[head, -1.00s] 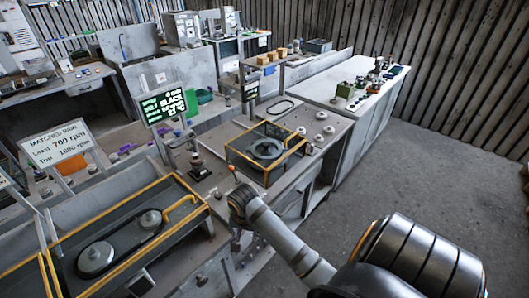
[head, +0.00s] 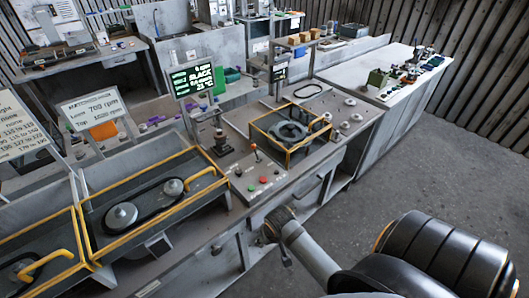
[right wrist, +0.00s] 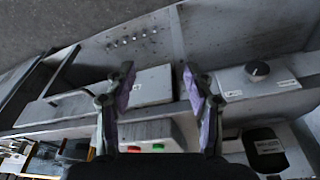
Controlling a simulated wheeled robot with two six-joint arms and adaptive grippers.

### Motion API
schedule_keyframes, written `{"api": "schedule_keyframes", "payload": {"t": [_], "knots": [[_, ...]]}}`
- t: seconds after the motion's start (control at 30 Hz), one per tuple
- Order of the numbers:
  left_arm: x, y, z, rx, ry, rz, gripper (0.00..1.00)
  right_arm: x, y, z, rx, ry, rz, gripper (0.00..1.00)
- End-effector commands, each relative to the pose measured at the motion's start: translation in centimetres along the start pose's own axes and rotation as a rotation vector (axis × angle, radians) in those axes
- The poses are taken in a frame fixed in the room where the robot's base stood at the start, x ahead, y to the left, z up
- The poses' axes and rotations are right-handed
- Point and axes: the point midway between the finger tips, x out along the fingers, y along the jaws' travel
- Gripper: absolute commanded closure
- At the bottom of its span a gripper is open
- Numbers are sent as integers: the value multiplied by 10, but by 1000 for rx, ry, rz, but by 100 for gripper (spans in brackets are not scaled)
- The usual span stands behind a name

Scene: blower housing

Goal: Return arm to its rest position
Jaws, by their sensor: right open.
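My right arm (head: 315,255) comes in from the lower right of the head view. Its wrist hangs in front of the bench's front face, below the control panel (head: 240,185). My right gripper (right wrist: 160,88) shows in the right wrist view with its two purple-padded fingers wide apart and nothing between them. In that view a red button (right wrist: 130,149) and a green button (right wrist: 158,147) lie below the fingers, apart from them. In the head view the gripper's fingers are too small to make out clearly. My left gripper is not in view.
The bench carries a yellow-railed frame around a round housing (head: 289,132), a lit green-text display (head: 193,80) and a yellow-railed belt tray (head: 95,200) with two pulleys. A white-topped bench (head: 350,75) stands at the back right. The floor (head: 430,165) at right is clear.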

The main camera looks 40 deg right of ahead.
Motion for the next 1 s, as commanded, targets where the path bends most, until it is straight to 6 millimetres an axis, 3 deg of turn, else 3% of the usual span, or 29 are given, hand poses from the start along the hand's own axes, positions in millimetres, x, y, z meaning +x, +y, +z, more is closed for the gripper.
{"api": "schedule_keyframes", "payload": {"t": [0.27,0.37,0.43,0.57,0.6,0.7,0.8,0.9,1.0], "knots": [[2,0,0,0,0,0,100,8,1,2,-2,-3,1,46],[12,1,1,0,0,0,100,52,6,15,-19,-19,7,46],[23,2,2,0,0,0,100,102,13,35,-44,-35,14,46],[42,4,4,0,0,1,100,201,33,94,-108,-61,24,46],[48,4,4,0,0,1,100,228,39,118,-130,-71,26,46],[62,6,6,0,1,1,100,285,57,182,-186,-92,29,46],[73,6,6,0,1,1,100,321,73,245,-241,-110,29,46],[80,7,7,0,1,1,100,339,84,295,-282,-122,26,46],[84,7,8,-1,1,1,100,345,91,325,-308,-128,22,46]]}}
